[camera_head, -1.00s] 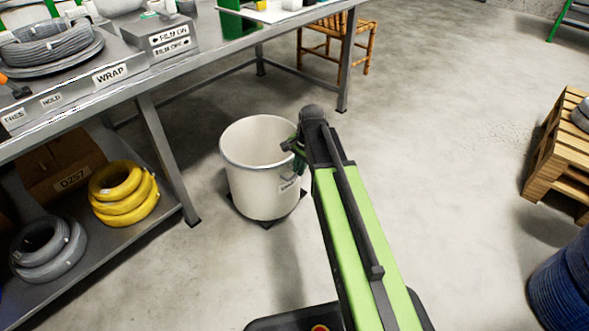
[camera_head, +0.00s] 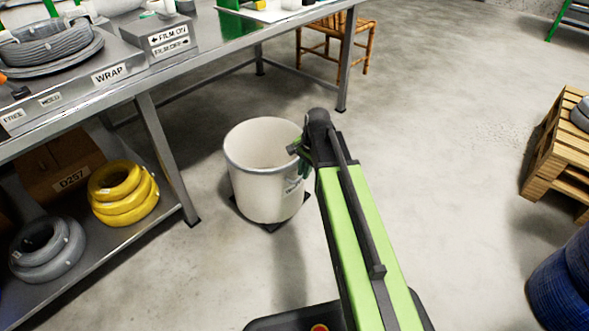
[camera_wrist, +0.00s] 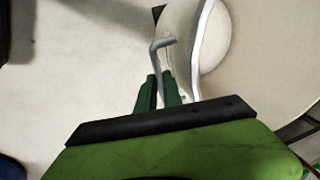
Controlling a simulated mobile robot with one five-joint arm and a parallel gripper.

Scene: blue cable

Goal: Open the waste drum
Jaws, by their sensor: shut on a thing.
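The waste drum (camera_head: 262,190) is a pale, round drum with a grey rim, standing on the floor beside the bench. Its top looks open from above, with a pale inside; I cannot make out a separate lid. My gripper (camera_head: 299,150) is at the drum's right side, just below the rim. In the wrist view, my gripper (camera_wrist: 160,82) has its dark green fingers shut on a bent grey lever (camera_wrist: 161,58) beside the drum's pale wall and rim (camera_wrist: 198,45). The arm hides part of the drum's right side and its label.
A steel bench (camera_head: 160,85) stands to the left, its leg close to the drum. Yellow coils (camera_head: 122,193) lie on its lower shelf. A wooden pallet (camera_head: 560,150) and blue coils (camera_head: 563,280) stand at the right. The floor between is clear.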

